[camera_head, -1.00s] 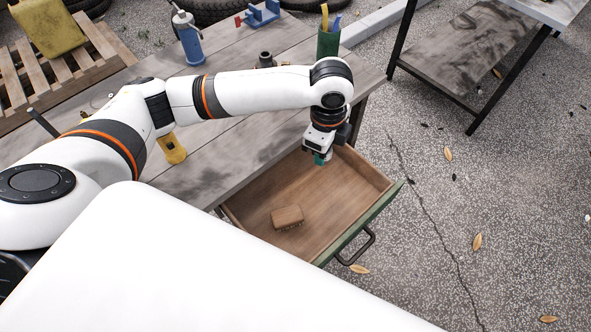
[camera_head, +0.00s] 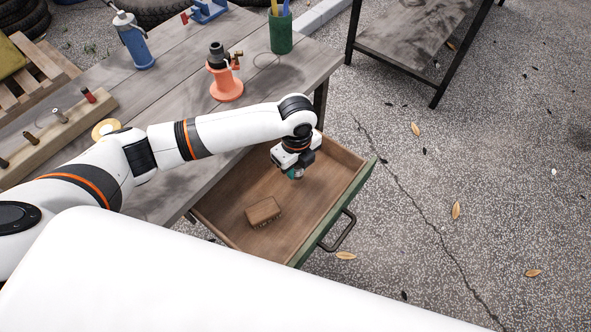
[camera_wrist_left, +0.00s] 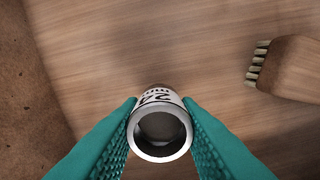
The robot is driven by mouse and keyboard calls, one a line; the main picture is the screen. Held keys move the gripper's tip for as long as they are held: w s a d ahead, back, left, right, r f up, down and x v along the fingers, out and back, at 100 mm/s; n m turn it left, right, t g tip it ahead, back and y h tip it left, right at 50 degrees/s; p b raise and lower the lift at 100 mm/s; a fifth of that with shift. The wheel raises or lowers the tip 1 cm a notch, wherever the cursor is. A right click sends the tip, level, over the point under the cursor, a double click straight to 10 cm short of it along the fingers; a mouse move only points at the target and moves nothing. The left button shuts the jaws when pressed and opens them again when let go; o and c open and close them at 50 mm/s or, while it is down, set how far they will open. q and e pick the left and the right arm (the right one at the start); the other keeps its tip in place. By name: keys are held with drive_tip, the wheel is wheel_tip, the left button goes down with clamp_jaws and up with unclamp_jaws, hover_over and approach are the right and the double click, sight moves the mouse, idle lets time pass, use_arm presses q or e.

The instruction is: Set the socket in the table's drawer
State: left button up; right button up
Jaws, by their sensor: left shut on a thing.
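My left gripper (camera_head: 295,174) is over the open drawer (camera_head: 313,207), reaching in from the table side. Its teal fingers are shut on a metal socket (camera_wrist_left: 160,128), a silver hollow cylinder with dark printed marks. In the left wrist view the socket's round open end faces the camera between the fingertips. The drawer's wooden floor (camera_wrist_left: 150,45) lies beyond it; I cannot tell whether the socket touches it. In the head view the gripper mostly hides the socket. My right gripper is not in view.
A wooden brush (camera_head: 263,211) lies in the drawer, left of the gripper; it also shows in the left wrist view (camera_wrist_left: 291,68). The drawer floor around the socket is bare. An orange stand (camera_head: 226,84) and a green cup (camera_head: 280,35) stand on the table (camera_head: 180,85).

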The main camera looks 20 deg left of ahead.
use_arm(q)
wheel_tip(320, 180, down, 2)
drive_tip(key=shift+f, duration=0.15)
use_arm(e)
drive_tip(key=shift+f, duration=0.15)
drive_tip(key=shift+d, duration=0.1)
use_arm(q)
drive_tip(key=shift+f, duration=0.1)
drive_tip(key=o, duration=1)
drive_tip(key=shift+o, duration=0.2)
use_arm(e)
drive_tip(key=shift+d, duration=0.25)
use_arm(q)
wheel_tip(320, 180, up, 12)
drive_tip(key=shift+r+p, duration=0.2)
drive_tip(key=shift+p, duration=0.4)
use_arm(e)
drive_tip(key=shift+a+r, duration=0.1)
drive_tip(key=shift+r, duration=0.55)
